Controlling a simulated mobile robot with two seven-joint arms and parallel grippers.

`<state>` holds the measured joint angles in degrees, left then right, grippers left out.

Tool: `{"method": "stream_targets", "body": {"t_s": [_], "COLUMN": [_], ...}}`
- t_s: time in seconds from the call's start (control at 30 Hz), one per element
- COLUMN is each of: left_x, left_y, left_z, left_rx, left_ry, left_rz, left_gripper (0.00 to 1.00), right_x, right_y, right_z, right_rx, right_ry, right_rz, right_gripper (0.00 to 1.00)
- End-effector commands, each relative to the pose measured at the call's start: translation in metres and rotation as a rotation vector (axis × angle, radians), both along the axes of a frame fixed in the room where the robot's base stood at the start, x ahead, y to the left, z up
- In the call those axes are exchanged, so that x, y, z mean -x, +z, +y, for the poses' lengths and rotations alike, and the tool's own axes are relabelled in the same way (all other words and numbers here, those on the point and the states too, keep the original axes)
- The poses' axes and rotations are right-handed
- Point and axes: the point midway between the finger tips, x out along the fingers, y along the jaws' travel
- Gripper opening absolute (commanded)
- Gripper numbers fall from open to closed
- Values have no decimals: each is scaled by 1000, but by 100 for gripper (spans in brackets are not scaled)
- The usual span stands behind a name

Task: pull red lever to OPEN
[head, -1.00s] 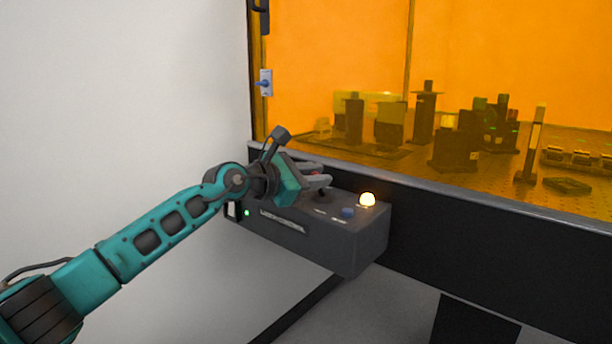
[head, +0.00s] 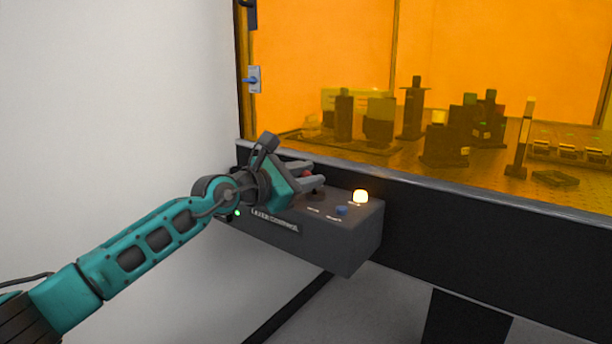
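The grey laser control box (head: 330,248) is fixed to the front of the bench. A small red part (head: 306,173), apparently the lever's red grip, shows on its top between the fingers of my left gripper (head: 318,176). The gripper reaches over the box's left end, and its fingers look apart around the red part. Contact cannot be made out. The hand hides most of the lever and any OPEN mark. My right gripper is out of view.
A blue button (head: 341,210) and a lit lamp (head: 360,196) are on the box's right part. A green light (head: 237,212) glows at its left end. Orange panels (head: 330,50) enclose the optics behind. A white wall (head: 110,90) stands at left.

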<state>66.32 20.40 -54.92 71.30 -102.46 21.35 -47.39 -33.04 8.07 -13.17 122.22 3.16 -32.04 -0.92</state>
Motion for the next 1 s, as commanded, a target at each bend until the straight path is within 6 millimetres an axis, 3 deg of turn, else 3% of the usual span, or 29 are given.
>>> {"method": "stream_targets", "body": {"t_s": [0.13, 0.5, 0.67, 1.0], "left_x": [0, 4, 17, 63], "left_y": [0, 1, 4, 8], "left_z": [0, 5, 19, 67], "left_rx": [0, 1, -1, -2], "left_ry": [-1, 1, 1, 1], "left_rz": [1, 2, 2, 3], "left_gripper": [45, 45, 45, 45], "right_x": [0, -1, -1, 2], "right_y": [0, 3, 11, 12], "right_z": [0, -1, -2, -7], "right_rx": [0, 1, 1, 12], "right_ry": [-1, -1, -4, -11], "right_rz": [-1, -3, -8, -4], "right_gripper": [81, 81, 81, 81]}}
